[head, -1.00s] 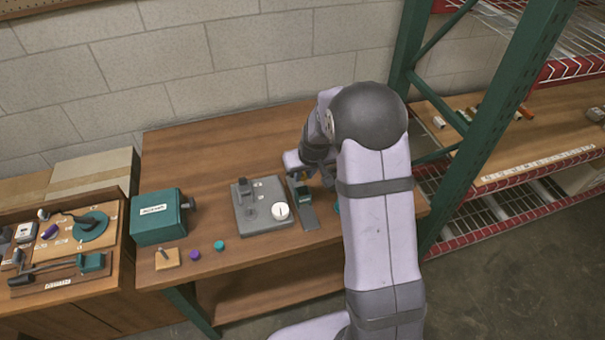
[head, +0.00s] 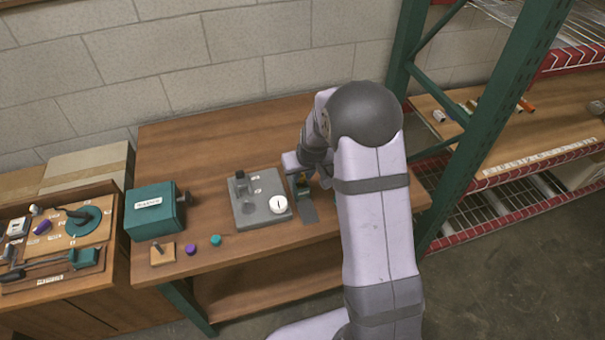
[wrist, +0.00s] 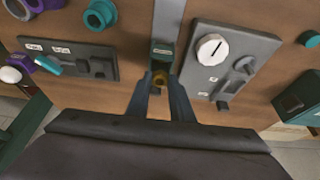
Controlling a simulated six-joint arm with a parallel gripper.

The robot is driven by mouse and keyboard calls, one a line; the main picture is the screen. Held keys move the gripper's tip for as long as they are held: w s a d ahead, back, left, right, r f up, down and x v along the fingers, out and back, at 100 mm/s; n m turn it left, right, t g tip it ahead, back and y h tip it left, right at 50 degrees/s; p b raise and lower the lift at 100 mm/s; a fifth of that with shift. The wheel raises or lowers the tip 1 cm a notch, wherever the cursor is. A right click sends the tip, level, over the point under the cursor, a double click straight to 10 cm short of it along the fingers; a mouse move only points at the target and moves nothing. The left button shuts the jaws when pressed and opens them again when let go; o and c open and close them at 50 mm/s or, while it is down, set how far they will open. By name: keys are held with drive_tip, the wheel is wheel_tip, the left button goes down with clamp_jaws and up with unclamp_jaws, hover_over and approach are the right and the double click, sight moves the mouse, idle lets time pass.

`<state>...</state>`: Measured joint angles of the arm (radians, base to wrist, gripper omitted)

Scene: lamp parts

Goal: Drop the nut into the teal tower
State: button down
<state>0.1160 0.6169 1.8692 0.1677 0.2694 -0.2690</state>
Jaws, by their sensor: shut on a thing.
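A small brass-coloured nut (wrist: 158,78) is between the tips of my gripper (wrist: 158,88) in the wrist view. The teal tower (wrist: 162,49) stands on a narrow grey strip (wrist: 168,18), just beyond the fingertips in that view. The nut overlaps the tower's near side in the picture; I cannot tell its height above the tower or whether they touch. In the head view, my gripper (head: 303,178) is at the tower (head: 302,189), and my arm hides part of this area. The nut is too small to make out clearly there.
A grey plate with a white dial (head: 278,204) lies close left of the strip. A teal box (head: 155,212), a purple piece (head: 191,249) and a small teal piece (head: 215,240) are farther left. The rear of the table (head: 220,140) is clear.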

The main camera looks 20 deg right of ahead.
drive_tip(key=shift+f+b, duration=0.85)
drive_tip(key=shift+b, duration=0.05)
idle(2.0)
idle(0.4)
drive_tip(key=c, duration=1.5)
unclamp_jaws()
drive_tip(key=shift+r, duration=0.2)
drive_tip(key=shift+r+p, duration=1.9)
drive_tip(key=shift+r, duration=0.4)
